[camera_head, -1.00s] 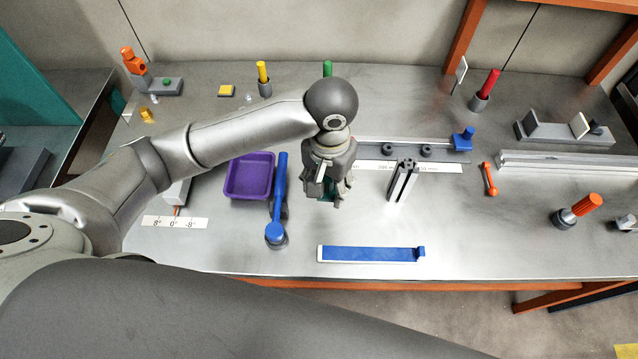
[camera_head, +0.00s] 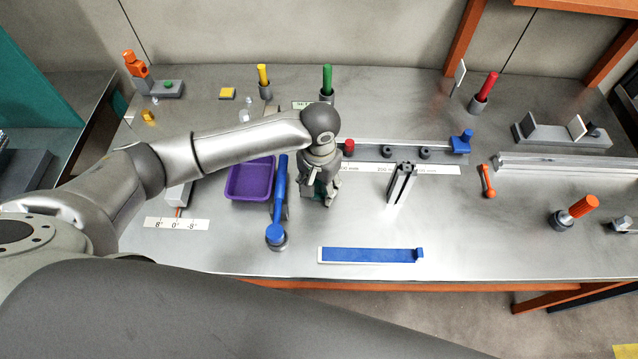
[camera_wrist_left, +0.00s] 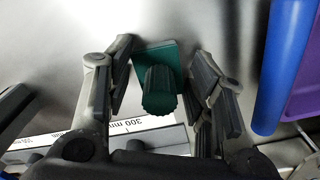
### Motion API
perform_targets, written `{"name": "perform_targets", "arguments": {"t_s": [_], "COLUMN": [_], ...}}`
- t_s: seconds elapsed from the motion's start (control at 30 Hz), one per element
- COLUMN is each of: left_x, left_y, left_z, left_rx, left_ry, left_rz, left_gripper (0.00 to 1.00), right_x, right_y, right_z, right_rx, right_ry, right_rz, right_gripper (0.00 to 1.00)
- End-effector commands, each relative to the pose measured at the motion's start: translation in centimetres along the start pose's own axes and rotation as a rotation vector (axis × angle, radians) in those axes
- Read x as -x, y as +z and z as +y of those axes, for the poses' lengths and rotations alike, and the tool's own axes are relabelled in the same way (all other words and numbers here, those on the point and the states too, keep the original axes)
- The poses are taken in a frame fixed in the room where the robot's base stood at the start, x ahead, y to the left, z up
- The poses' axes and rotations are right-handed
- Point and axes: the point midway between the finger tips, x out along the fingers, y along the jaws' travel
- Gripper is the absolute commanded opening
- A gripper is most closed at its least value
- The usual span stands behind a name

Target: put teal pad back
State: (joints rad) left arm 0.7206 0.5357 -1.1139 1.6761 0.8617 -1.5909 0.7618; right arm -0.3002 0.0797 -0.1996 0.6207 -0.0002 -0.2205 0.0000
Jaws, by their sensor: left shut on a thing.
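My left gripper (camera_head: 318,199) points down over the middle of the bench, just right of the purple tray. In the left wrist view the fingers (camera_wrist_left: 164,75) are shut on the teal pad (camera_wrist_left: 156,56), a flat square plate with a ribbed round knob (camera_wrist_left: 160,92). In the head view the pad is mostly hidden by the fingers, with only a bit of teal showing. I cannot tell whether it touches the bench. My right gripper is not in view.
The purple tray (camera_head: 233,190) and a blue-handled tool (camera_head: 280,188) lie close left of the gripper. A grey upright post (camera_head: 402,184) stands right, below a rail with a scale strip (camera_head: 440,169). A blue bar (camera_head: 370,255) lies near the front edge.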

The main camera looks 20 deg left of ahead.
Motion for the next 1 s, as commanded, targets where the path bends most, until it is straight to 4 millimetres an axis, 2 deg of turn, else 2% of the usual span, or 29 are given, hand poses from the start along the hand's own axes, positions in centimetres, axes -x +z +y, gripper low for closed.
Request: {"name": "perform_targets", "arguments": {"t_s": [0.1, 0.13, 0.3, 0.67, 0.87, 1.0], "left_x": [-0.1, -0.2, -0.2, 0.0, 2.7, 5.9], "left_y": [0.0, 0.0, 0.0, 0.0, -0.1, -0.2], "left_z": [0.0, 0.0, 0.0, 0.0, 0.1, 0.1], "left_rx": [0.0, 0.0, 0.0, 0.0, -0.002, -0.001], "left_ry": [0.001, 0.0, 0.0, 0.0, 0.001, 0.002], "left_rz": [0.0, 0.0, 0.0, 0.001, 0.005, 0.006], "left_gripper": [0.24, 0.51, 0.73, 0.73, 0.73, 0.73], "right_x": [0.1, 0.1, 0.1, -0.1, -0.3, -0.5], "right_y": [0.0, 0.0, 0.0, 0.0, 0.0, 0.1], "right_z": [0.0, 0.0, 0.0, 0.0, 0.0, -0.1], "right_rx": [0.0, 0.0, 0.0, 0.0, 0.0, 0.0], "right_ry": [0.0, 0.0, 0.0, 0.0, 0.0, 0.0], "right_rz": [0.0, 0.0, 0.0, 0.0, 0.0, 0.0], "right_gripper": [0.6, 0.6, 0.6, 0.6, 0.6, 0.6]}}
